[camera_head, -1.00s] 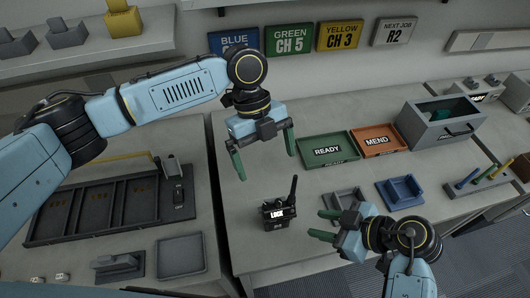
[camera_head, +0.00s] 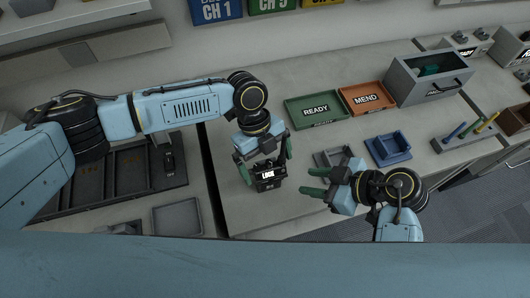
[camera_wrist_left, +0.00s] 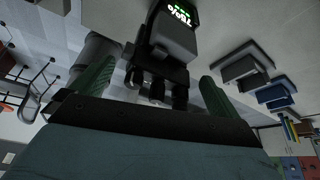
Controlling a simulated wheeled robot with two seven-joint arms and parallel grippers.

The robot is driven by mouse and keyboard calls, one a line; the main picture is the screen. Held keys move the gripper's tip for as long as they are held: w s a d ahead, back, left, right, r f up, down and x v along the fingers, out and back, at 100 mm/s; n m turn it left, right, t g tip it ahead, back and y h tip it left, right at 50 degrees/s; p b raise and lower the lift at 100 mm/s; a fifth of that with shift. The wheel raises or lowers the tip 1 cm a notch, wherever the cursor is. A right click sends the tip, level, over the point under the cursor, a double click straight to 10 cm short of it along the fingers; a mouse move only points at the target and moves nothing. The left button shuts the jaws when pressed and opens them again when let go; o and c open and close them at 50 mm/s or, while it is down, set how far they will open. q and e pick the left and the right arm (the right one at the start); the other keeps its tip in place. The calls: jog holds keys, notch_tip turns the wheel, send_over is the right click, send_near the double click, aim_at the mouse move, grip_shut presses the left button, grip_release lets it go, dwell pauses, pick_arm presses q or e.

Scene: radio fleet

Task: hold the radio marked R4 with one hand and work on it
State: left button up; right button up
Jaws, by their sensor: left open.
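A small black radio (camera_head: 268,181) with a white LOCK label stands on the bench in the head view. Its smaller marking is too small to read. My left gripper (camera_head: 267,167) is open above it, with one green finger on each side. In the left wrist view the radio (camera_wrist_left: 172,45) shows a lit screen with green marks, and lies between the spread fingers (camera_wrist_left: 155,88) with gaps on both sides. My right gripper (camera_head: 313,182) is empty and open, to the right of the radio, its fingers pointing left.
A grey cradle (camera_head: 334,158) and a blue cradle (camera_head: 388,149) sit to the right. A READY tray (camera_head: 318,122), a MEND tray (camera_head: 368,110) and a grey bin (camera_head: 400,88) stand behind. A dark compartment tray (camera_head: 110,210) lies left, beside a grey tray (camera_head: 153,217).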

pick_arm(q)
jog(key=c, duration=1.2)
jog(key=shift+o, duration=0.2)
